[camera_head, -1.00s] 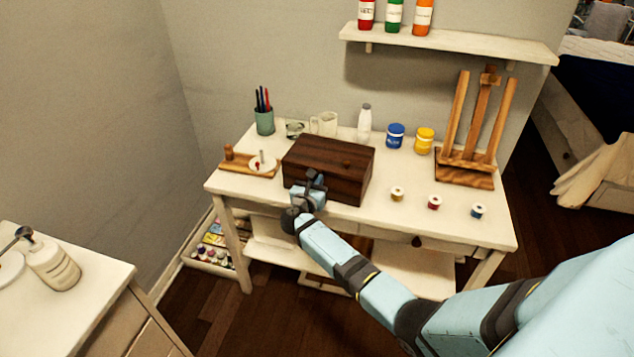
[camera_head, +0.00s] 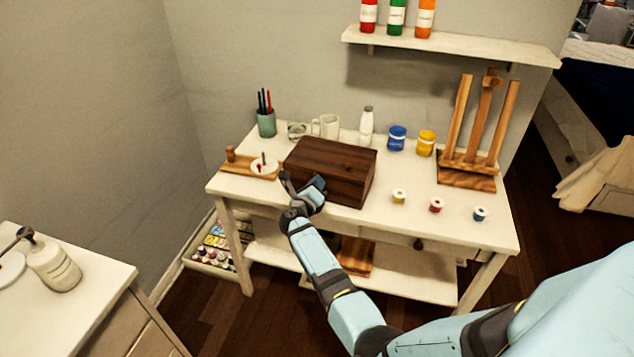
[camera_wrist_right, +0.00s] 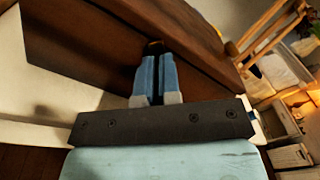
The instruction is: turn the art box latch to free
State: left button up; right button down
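The art box (camera_head: 330,165) is a dark brown wooden box on the white desk, and its side fills much of the right wrist view (camera_wrist_right: 100,45). My right gripper (camera_head: 304,181) is at the box's front face, toward its left part. In the right wrist view its two blue fingers (camera_wrist_right: 156,72) lie close together, with a thin gap. A small dark piece, seemingly the latch (camera_wrist_right: 154,46), shows at their tips against the box; the fingers appear shut on it. The fingers hide most of it, so its angle cannot be read. My left gripper is not in view.
On the white desk (camera_head: 400,228) are a wooden tray (camera_head: 236,164) left of the box, a mug (camera_head: 327,126) and jars behind it, several thread spools and an easel (camera_head: 470,150) at right. A shelf (camera_head: 450,45) hangs above.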

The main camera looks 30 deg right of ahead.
jog(key=n+p, duration=0.1)
jog(key=n, duration=0.2)
jog(key=shift+w+a+n, duration=0.1)
jog(key=shift+n, duration=0.3)
jog(key=n+p, duration=0.1)
jog(key=n, duration=0.2)
jog(key=shift+f, duration=0.2)
jog(key=shift+f+n+p, duration=0.1)
jog(key=shift+n+p, duration=0.3)
jog(key=shift+n, duration=0.4)
jog(key=c, duration=1.3)
grip_release()
jog(key=shift+f, duration=0.1)
